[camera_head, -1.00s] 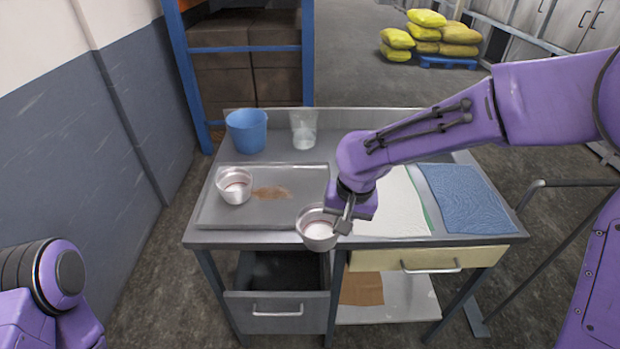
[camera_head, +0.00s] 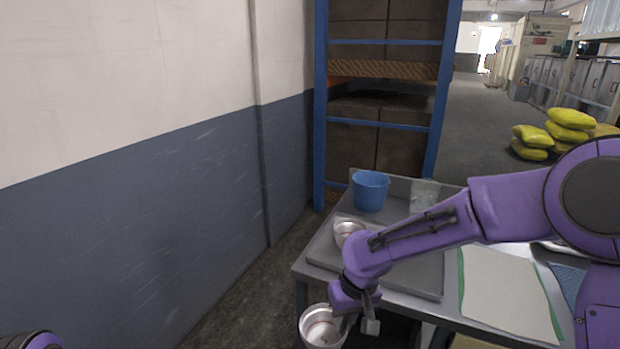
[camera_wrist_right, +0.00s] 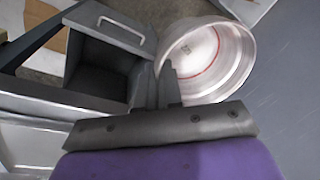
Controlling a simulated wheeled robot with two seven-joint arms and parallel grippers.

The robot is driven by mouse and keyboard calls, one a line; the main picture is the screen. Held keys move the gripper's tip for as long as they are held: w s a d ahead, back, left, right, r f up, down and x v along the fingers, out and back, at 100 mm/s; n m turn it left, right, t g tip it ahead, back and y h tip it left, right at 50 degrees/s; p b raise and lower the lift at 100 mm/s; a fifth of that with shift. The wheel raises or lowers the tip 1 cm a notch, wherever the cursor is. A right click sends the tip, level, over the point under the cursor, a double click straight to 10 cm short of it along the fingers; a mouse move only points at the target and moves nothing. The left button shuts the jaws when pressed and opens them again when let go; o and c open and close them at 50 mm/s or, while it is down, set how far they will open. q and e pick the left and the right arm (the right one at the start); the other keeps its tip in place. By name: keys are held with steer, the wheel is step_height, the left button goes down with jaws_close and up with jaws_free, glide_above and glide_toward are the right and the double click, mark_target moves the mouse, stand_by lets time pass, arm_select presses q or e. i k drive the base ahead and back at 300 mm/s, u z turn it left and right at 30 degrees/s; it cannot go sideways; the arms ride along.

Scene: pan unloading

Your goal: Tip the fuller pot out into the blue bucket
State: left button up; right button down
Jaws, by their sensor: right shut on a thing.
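My right gripper (camera_head: 356,312) is shut on the rim of a silver metal pot (camera_head: 318,328). It holds this pot off the table, beyond the near left table edge. The pot also shows in the right wrist view (camera_wrist_right: 232,62), roughly upright, with a reddish ring inside; its fill is unclear. A second silver pot (camera_head: 347,229) stands on the grey tray (camera_head: 428,283), partly hidden behind my right arm. The blue bucket (camera_head: 370,192) stands upright at the table's back left corner. My left gripper is out of view.
A clear container (camera_head: 424,193) stands right of the bucket. A pale cloth (camera_head: 505,290) and a blue cloth (camera_head: 568,283) lie at the table's right. An open drawer (camera_wrist_right: 100,65) is under the table. The wall (camera_head: 140,220) is at the left.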

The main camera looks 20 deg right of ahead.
mark_target(370, 188)
steer(key=u, duration=2.7)
steer(key=k, duration=1.25)
steer(key=z, duration=1.95)
